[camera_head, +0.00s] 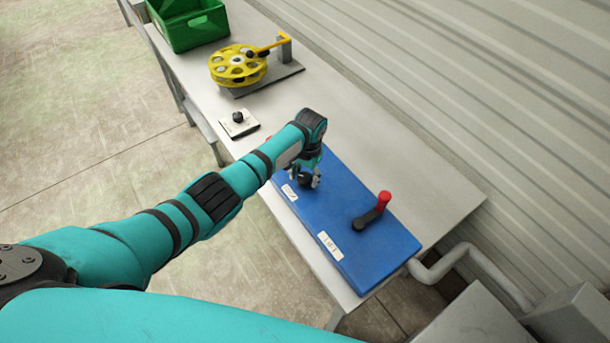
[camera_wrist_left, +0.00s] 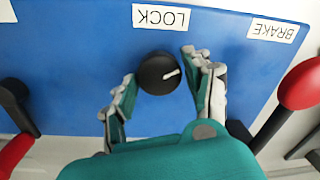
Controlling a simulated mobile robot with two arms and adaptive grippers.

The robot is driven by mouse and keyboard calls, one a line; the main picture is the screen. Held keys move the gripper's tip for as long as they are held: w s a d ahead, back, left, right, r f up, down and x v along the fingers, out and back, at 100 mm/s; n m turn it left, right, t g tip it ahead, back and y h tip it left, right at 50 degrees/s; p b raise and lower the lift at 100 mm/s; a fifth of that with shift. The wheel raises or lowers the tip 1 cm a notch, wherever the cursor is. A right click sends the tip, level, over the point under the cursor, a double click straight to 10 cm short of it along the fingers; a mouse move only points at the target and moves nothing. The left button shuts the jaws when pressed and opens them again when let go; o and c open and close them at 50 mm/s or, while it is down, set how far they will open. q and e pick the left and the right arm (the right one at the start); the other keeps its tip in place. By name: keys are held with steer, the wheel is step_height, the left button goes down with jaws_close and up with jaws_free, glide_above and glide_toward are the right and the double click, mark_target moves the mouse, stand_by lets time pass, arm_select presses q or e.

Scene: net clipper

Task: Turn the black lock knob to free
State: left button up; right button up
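The black lock knob (camera_wrist_left: 153,76) is round with a white pointer line, set on the blue panel (camera_head: 345,205) beside a white LOCK label (camera_wrist_left: 161,17). In the wrist view the pointer line points right and slightly up. My left gripper (camera_head: 304,178) is over the knob, with one finger on each side of it. The fingers look parted, with narrow gaps to the knob; I cannot tell if either touches it. In the head view the gripper partly hides the knob. My right gripper is not in view.
Farther along the table are a small plate with a black knob (camera_head: 238,118), a yellow reel (camera_head: 238,66) and a green crate (camera_head: 190,28). A corrugated wall runs behind.

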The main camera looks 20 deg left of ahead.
mark_target(307, 179)
arm_select(q)
steer(key=shift+o, duration=1.3)
steer(key=shift+s, duration=0.1)
step_height(307, 179, up, 12)
steer(key=shift+d, duration=0.35)
steer(key=shift+s+f, duration=0.1)
steer(key=shift+s, duration=0.05)
